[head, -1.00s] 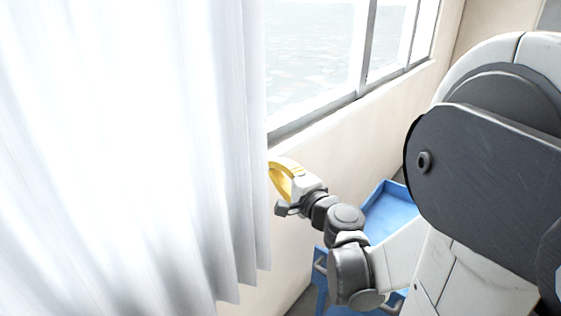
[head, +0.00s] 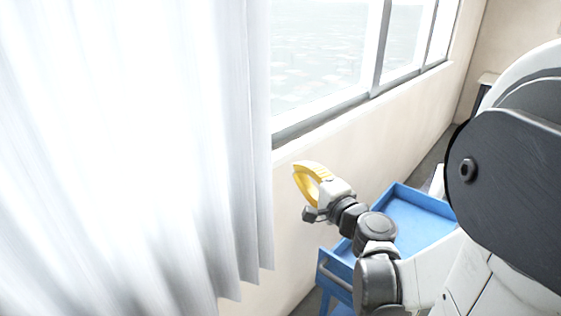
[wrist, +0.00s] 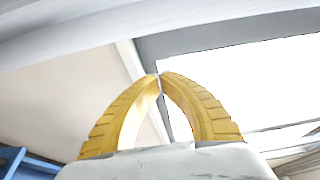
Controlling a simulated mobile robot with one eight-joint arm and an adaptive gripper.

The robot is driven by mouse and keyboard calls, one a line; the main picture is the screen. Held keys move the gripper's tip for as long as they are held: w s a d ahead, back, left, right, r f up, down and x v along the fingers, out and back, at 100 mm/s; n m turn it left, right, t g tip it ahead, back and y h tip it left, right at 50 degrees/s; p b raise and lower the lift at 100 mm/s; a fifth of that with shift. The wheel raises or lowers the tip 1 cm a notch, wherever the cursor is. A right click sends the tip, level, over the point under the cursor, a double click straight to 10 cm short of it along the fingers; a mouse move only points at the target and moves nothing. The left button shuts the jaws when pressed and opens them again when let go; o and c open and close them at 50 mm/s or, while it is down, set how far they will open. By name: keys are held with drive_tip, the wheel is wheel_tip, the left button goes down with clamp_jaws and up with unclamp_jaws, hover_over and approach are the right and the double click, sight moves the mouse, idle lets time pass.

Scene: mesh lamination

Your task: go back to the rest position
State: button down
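My gripper (head: 298,182) has yellow fingers and is held in the air in front of the wall below the window, just right of the curtain's edge. In the wrist view its two fingertips (wrist: 159,75) meet at the top with no object between them, so it is shut and empty. The white curtain (head: 130,140) hangs over the left half of the head view. A gap shows between the gripper and the curtain in the head view.
A blue cart (head: 412,212) with a raised rim stands below and behind my arm; it also shows at the lower left of the wrist view (wrist: 30,165). The window (head: 315,60) and its sill run along the wall. Bare wall lies between the curtain and the cart.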

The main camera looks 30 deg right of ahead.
drive_tip(key=s, duration=0.4)
drive_tip(key=n+g+y, duration=0.3)
drive_tip(key=n, duration=0.2)
approach(245, 218)
drive_tip(key=w+d, duration=0.1)
drive_tip(key=w+d+r, duration=0.1)
drive_tip(key=w+d, duration=0.1)
drive_tip(key=w+d+r, duration=0.1)
drive_tip(key=w, duration=0.1)
drive_tip(key=shift+w+d+r, duration=0.15)
drive_tip(key=shift+d+r, duration=0.05)
drive_tip(key=shift+d, duration=0.1)
drive_tip(key=a+n, duration=0.1)
drive_tip(key=a+f+n+g, duration=0.1)
drive_tip(key=a, duration=0.1)
drive_tip(key=a+f+n+g+y+b, duration=0.1)
drive_tip(key=shift+s+a+f, duration=0.25)
drive_tip(key=shift+s+a, duration=0.05)
drive_tip(key=shift+s, duration=0.1)
drive_tip(key=s+a+f+n+g+h, duration=0.1)
drive_tip(key=s+a+f+n+g, duration=0.1)
drive_tip(key=s+n, duration=0.3)
drive_tip(key=s+a+f+n+g+h+b, duration=0.1)
drive_tip(key=s+a+f+n+g, duration=0.1)
drive_tip(key=s+n, duration=0.3)
drive_tip(key=shift+a+n+g+h+b, duration=0.3)
drive_tip(key=shift+a+g+h, duration=0.1)
drive_tip(key=shift+g, duration=0.5)
